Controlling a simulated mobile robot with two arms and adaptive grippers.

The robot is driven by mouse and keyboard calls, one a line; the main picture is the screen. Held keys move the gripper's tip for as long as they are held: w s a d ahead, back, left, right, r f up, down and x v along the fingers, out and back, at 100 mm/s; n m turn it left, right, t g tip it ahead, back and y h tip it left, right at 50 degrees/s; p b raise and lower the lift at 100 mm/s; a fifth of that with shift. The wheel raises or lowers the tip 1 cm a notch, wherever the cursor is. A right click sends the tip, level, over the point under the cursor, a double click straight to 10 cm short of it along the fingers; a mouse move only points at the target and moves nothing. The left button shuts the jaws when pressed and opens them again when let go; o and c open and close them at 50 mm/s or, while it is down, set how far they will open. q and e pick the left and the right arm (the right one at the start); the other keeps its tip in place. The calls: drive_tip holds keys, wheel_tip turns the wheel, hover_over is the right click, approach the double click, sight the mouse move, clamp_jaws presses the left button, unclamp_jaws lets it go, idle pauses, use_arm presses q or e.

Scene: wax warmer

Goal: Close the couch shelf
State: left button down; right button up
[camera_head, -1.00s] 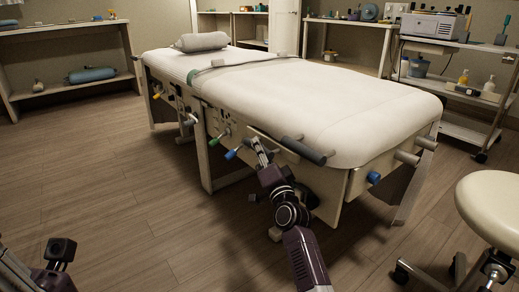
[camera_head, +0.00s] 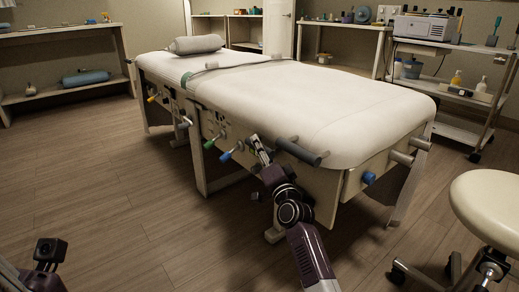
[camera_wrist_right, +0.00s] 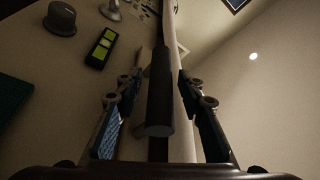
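The white-topped couch (camera_head: 290,105) stands mid-room in the head view, with a pale front panel (camera_head: 325,185) under its near edge. A dark grey cylindrical handle (camera_head: 298,151) sticks out along that edge. I cannot clearly make out a separate shelf or how far it is open. My right gripper (camera_head: 259,150) is at the couch's near side, by the handle's left end. In the right wrist view, its fingers (camera_wrist_right: 161,78) are apart, one on each side of a dark cylinder (camera_wrist_right: 160,100); contact is not clear.
Colored knobs, including a blue one (camera_head: 369,178), stick out from the couch's sides. A cream stool (camera_head: 488,205) stands at right. A metal trolley (camera_head: 455,95) with bottles is behind it. Open floor (camera_head: 110,210) lies left of the couch.

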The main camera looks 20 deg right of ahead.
drive_tip(key=v, duration=1.2)
idle(0.5)
